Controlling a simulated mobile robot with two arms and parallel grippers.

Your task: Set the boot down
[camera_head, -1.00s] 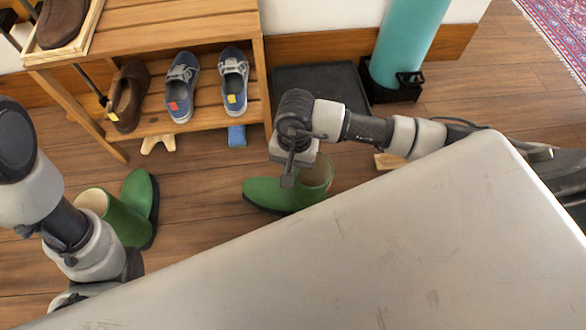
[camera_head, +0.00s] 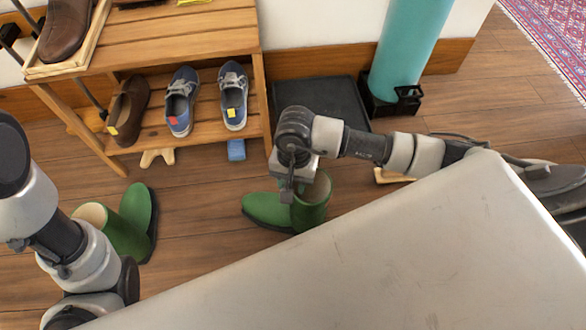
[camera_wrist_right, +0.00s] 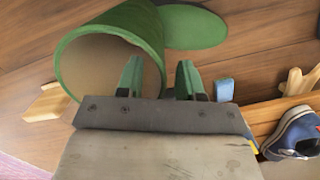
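One green boot (camera_head: 314,212) stands upright on the wooden floor, toe to the left, in the head view. My right gripper (camera_head: 287,197) is low over it, beside the top of its shaft. In the right wrist view the boot's round opening and shaft (camera_wrist_right: 148,22) lie at the upper left. There the right gripper's fingers (camera_wrist_right: 160,80) are apart, with the boot's rim wall between them and a gap visible. A second green boot (camera_head: 130,235) stands to the left, partly behind my left arm. My left gripper does not show.
A wooden shoe rack (camera_head: 200,143) with several shoes stands behind the boots. A dark tray (camera_head: 335,100) and a teal cylinder (camera_head: 405,50) in a black holder are to its right. Small wooden and blue pieces lie on the floor. Floor between the boots is clear.

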